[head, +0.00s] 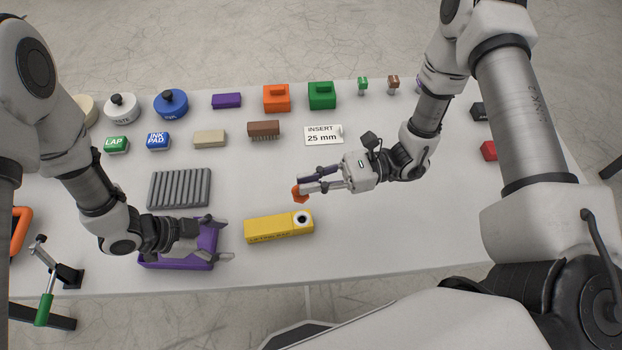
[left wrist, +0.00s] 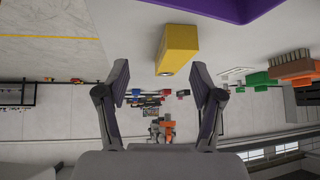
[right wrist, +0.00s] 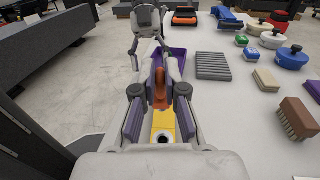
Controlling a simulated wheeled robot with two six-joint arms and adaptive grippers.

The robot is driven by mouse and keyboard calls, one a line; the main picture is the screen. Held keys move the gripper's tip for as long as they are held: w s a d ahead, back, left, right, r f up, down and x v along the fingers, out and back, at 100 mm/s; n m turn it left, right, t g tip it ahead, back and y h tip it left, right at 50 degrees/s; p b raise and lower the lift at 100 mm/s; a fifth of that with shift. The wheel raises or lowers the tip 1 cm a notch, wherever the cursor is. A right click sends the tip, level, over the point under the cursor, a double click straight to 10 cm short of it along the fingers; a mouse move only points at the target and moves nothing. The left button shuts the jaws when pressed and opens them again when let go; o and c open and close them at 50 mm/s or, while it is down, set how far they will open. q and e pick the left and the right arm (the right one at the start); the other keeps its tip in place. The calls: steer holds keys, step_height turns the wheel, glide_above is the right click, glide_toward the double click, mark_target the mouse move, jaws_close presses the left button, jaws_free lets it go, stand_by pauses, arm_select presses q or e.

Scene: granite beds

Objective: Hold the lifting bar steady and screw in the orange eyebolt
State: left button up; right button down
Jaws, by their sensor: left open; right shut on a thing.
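The yellow lifting bar (head: 275,229) lies on the table, with a dark hole in a white ring near its right end. It also shows in the left wrist view (left wrist: 178,45) and the right wrist view (right wrist: 163,121). My right gripper (head: 304,186) is shut on the orange eyebolt (head: 299,194) and holds it above the bar, near the hole end and apart from it. The eyebolt also shows between the fingers in the right wrist view (right wrist: 160,90). My left gripper (head: 227,240) is open and empty at the right side of the purple tray, left of the bar and not touching it.
The purple tray (head: 160,261) is under my left wrist. A grey ribbed block (head: 180,188) lies behind it. A white card (head: 323,135) reads "INSERT 25 mm". Brushes, pads, pots and colored blocks line the back. The table right of the bar is clear.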

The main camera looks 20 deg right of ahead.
mark_target(245, 230)
arm_select(q)
steer(key=w+r+m+g+y, duration=0.1)
steer(key=w+y, duration=0.1)
steer(key=w, duration=0.2)
steer(key=x, duration=0.9)
steer(key=shift+d+r, duration=0.2)
steer(key=shift+d, duration=0.15)
steer(key=c, duration=1.2)
steer(key=shift+o, duration=0.2)
arm_select(e)
steer(key=shift+f, duration=0.1)
steer(key=shift+m+t, duration=0.3)
steer(key=shift+t, duration=0.2)
steer(key=shift+s+f, duration=0.1)
steer(key=shift+f, duration=3.6)
steer(key=shift+f, duration=1.55)
